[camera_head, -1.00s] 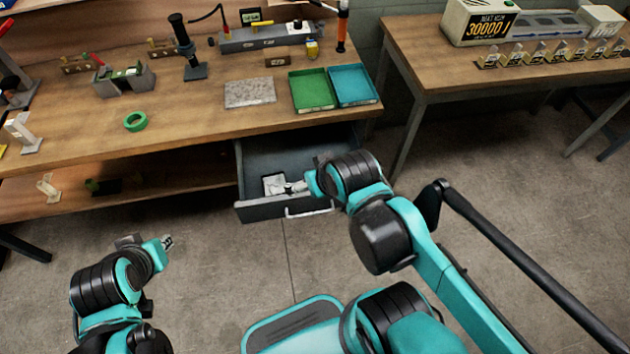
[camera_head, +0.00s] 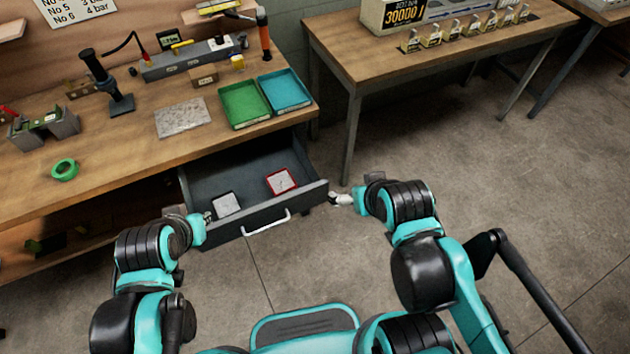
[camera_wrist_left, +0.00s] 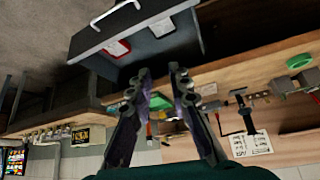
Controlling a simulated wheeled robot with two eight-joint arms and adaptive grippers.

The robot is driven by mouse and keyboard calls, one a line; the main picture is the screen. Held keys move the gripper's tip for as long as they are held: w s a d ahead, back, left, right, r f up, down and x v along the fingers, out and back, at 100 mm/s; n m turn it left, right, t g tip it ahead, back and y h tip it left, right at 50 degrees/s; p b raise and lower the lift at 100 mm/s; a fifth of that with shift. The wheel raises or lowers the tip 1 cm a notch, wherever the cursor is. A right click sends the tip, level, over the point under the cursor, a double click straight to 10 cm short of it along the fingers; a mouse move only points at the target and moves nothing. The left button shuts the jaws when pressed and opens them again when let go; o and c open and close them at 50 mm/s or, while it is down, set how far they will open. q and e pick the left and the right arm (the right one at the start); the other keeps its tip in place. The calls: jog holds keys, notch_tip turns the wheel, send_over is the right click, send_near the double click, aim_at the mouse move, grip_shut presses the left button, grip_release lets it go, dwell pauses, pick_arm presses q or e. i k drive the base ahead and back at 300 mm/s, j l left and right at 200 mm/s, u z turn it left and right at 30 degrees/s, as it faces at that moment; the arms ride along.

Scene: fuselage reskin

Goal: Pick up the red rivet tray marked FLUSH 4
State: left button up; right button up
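A small red-rimmed tray (camera_head: 285,190) with a pale inside lies in the right part of the open drawer (camera_head: 232,163). It also shows in the left wrist view (camera_wrist_left: 117,49). Its marking is too small to read. A similar dark-rimmed tray (camera_head: 226,205) lies near the drawer's left front corner. My left gripper (camera_head: 208,216) is at the drawer's left front corner, beside the dark-rimmed tray. In the left wrist view its fingers (camera_wrist_left: 161,71) are apart with nothing between them. My right gripper (camera_head: 336,198) is just outside the drawer's right front corner; its finger opening is unclear.
The drawer front carries a pale handle (camera_head: 266,222). The workbench above holds a green tray (camera_head: 244,104), a blue tray (camera_head: 285,91), a grey slab (camera_head: 182,118) and a green ring (camera_head: 65,169). A second table (camera_head: 440,52) stands at right. Open floor lies between.

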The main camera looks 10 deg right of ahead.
aim_at(281, 182)
jog(key=i+l+u, duration=0.25)
jog(key=l+u, duration=0.3)
jog(key=l, duration=0.15)
jog(key=i+l+u, duration=0.25)
jog(key=l, duration=0.2)
jog(key=l+u, duration=0.25)
jog(key=l, duration=0.15)
jog(key=k, duration=0.05)
